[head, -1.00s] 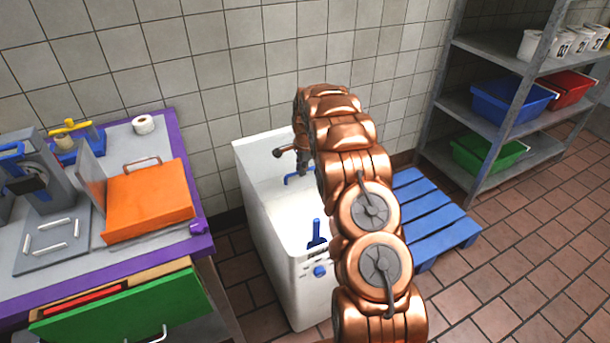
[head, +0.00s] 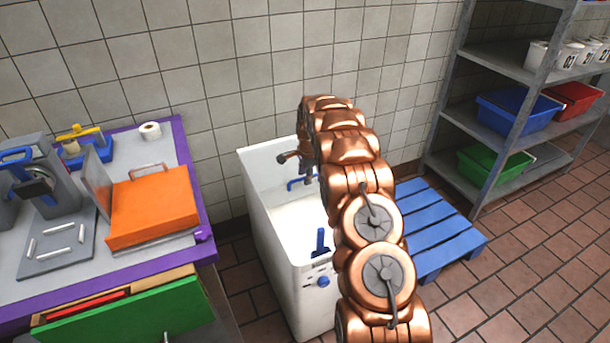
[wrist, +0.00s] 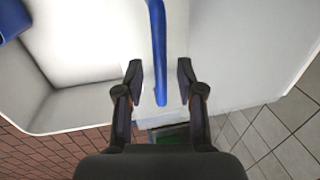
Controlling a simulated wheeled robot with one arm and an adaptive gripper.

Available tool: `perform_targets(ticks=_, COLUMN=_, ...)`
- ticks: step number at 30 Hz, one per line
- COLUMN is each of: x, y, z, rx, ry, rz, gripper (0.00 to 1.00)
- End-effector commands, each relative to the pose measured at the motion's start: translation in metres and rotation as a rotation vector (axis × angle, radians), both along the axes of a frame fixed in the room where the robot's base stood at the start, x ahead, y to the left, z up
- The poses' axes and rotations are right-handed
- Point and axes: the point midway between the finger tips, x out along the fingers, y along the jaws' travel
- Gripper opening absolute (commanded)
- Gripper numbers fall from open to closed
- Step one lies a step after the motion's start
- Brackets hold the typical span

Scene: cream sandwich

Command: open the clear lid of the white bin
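The white bin (head: 265,220) stands on the floor against the tiled wall. A blue handle bar (head: 292,185) shows at its far inner side, partly behind my arm; it also shows in the wrist view (wrist: 157,45). I cannot clearly make out the clear lid itself. My gripper (wrist: 160,84) is open, with the lower end of the blue bar between its two fingers in the picture. Both fingers show a gap from the bar. In the head view, my arm hides part of the gripper and the bin's right side.
A blue lever (head: 320,243) and a blue knob (head: 323,282) are at the bin's front. A purple-edged counter (head: 195,170) with an orange box (head: 152,208) stands left. A blue pallet (head: 440,230) and a grey shelf rack (head: 513,110) are right.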

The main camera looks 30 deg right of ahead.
Motion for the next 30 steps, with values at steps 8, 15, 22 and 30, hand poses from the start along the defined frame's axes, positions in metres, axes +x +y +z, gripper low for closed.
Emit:
perform_targets(ticks=8, x=0.0, y=0.0, z=0.001, rx=0.0, ry=0.0, rz=0.0, gripper=0.39)
perform_targets(ticks=15, x=-0.002, y=0.0, z=0.014, rx=-0.001, ry=-0.003, rz=0.001, gripper=0.39)
perform_targets(ticks=22, x=-0.008, y=0.001, z=0.045, rx=0.0, ry=-0.001, rz=0.001, gripper=0.39)
perform_targets(ticks=30, x=-0.019, y=0.002, z=0.096, rx=0.001, ry=-0.002, rz=-0.001, gripper=0.39)
